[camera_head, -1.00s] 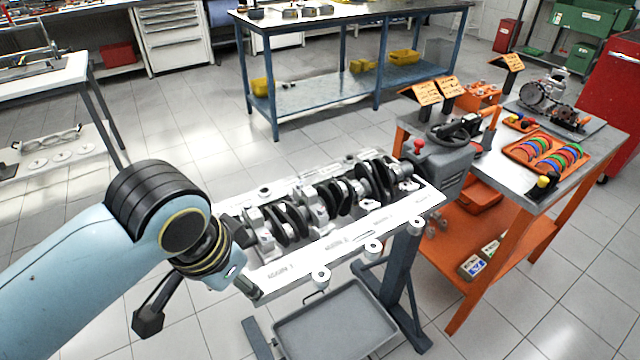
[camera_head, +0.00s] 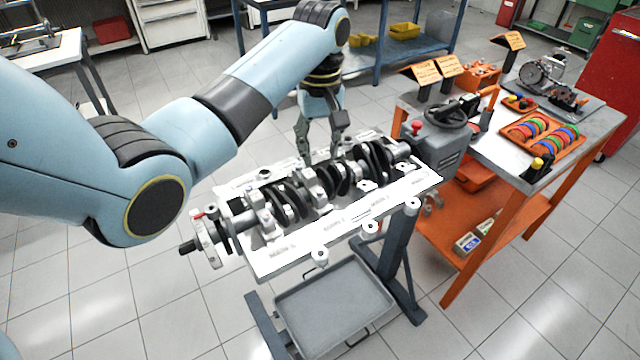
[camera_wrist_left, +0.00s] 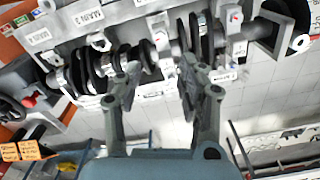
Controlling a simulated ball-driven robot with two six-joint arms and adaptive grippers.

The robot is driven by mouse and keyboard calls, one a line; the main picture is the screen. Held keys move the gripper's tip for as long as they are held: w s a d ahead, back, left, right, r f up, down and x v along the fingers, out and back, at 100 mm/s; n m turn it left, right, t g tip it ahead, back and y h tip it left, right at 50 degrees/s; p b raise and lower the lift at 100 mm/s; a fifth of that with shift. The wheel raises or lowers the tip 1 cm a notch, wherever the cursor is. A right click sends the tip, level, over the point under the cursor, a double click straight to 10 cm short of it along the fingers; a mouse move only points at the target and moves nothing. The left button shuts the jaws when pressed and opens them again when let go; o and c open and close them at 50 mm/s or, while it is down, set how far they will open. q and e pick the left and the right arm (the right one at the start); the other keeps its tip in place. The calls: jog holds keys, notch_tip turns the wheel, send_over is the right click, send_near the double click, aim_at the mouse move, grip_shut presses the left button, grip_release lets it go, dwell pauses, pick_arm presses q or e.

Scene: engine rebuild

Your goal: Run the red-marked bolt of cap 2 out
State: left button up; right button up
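The engine block (camera_head: 300,255) is a pale slab carrying a dark and silver crankshaft (camera_head: 292,190), on a stand. In the head view my left gripper (camera_head: 320,152) points down at the far long side of the block, near the middle of the crankshaft. In the left wrist view its two fingers (camera_wrist_left: 160,72) are apart with nothing between them, in front of the crankshaft (camera_wrist_left: 120,60). A red mark (camera_wrist_left: 236,17) shows on a cap right of the fingers. I cannot tell whether this is cap 2's bolt. My right gripper is not in view.
A grey tray (camera_head: 335,305) sits low under the block. An orange cart (camera_head: 505,215) with tools and coloured rings stands at the right. A blue workbench (camera_head: 395,70) is behind.

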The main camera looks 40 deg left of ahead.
aim_at(319, 190)
pick_arm(q)
notch_tip(319, 190, down, 10)
jog(key=shift+f, duration=0.25)
jog(key=shift+c, duration=0.5)
grip_shut()
